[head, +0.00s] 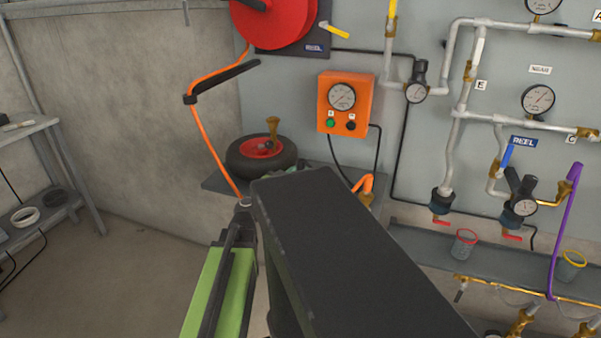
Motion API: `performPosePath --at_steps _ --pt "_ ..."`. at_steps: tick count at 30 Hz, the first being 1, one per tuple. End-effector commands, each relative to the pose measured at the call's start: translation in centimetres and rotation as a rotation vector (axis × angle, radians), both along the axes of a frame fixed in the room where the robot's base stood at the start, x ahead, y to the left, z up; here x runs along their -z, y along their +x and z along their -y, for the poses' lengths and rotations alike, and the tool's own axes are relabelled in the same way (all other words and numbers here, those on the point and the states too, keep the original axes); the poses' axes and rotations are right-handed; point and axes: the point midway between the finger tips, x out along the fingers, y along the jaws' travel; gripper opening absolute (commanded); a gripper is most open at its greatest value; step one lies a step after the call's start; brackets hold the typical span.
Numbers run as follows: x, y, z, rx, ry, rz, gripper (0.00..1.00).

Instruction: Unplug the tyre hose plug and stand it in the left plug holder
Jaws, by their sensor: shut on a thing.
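An orange hose bend (366,182) meets a brass fitting (367,199) beside the right edge of my dark arm link, below the orange gauge box. I cannot tell whether this is the tyre hose plug or whether it is seated. A red-rimmed cup (465,243) stands on the right shelf, left of a yellow-rimmed cup (571,264); both look empty and could be plug holders. My arm link fills the lower middle and hides what lies behind it. My gripper's jaws, and anything in them, do not show. A small grey-green part past the link's far end is unclear.
A tyre (262,158) with a brass piece (272,128) lies on a shelf. The orange gauge box (345,103) hangs above. The reel's orange hose (212,145) hangs at left. Pipes, valves and a purple hose (565,220) crowd the right wall. The left floor is clear.

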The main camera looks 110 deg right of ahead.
Motion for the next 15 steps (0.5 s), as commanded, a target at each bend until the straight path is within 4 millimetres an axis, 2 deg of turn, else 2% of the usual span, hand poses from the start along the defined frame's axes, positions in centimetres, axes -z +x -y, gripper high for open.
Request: performPosePath --at_steps 4,15 --pt "0.64 -0.02 -0.01 0.0 0.0 0.0 0.0" --pt "0.79 -0.02 -0.07 0.002 -0.001 0.003 0.0"
